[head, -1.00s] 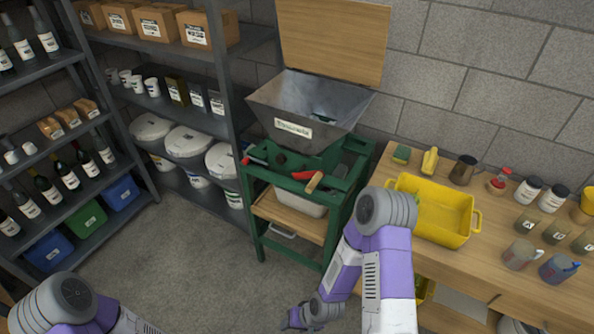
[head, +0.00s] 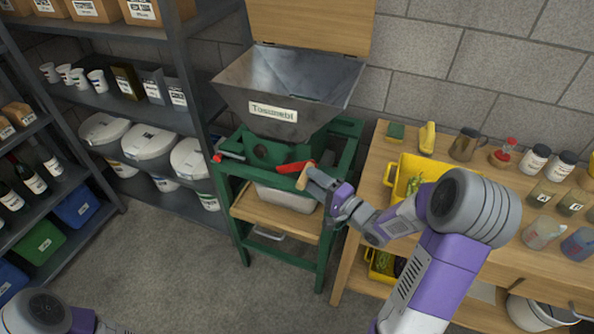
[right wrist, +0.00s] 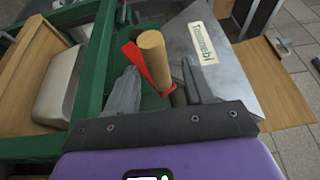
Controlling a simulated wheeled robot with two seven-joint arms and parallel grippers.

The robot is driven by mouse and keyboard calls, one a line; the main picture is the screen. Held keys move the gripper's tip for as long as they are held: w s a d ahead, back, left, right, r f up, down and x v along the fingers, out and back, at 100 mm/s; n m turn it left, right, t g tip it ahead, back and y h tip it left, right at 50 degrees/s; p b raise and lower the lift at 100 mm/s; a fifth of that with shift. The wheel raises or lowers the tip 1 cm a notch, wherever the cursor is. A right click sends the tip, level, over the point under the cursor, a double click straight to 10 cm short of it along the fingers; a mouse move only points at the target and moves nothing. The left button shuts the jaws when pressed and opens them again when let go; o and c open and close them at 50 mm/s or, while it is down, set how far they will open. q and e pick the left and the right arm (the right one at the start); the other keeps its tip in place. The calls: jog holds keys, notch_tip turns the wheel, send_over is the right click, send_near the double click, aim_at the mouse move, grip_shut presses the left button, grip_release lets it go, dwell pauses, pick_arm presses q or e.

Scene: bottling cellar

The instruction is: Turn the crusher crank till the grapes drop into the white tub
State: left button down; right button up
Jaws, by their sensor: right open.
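The crusher has a grey metal hopper (head: 275,110) with a label, on a green frame (head: 328,215). Its red crank (head: 292,167) ends in a wooden handle (head: 304,177) at the front. The white tub (head: 287,197) sits under the hopper on a wooden shelf; its inside is hidden. No grapes show in the visible part of the hopper. My right gripper (head: 314,182) is at the handle. In the right wrist view it is open, with the wooden handle (right wrist: 153,58) between its fingers, not clamped. My left gripper is out of view.
A wooden bench (head: 365,215) on the right holds a yellow tub (head: 397,170), jars and jugs, close to my right arm. Shelving (head: 185,75) with lidded buckets (head: 150,145) stands on the left. The floor in front of the crusher is clear.

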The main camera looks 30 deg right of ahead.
jog(key=shift+b+x, duration=0.5)
jog(key=shift+x, duration=2.3)
grip_shut()
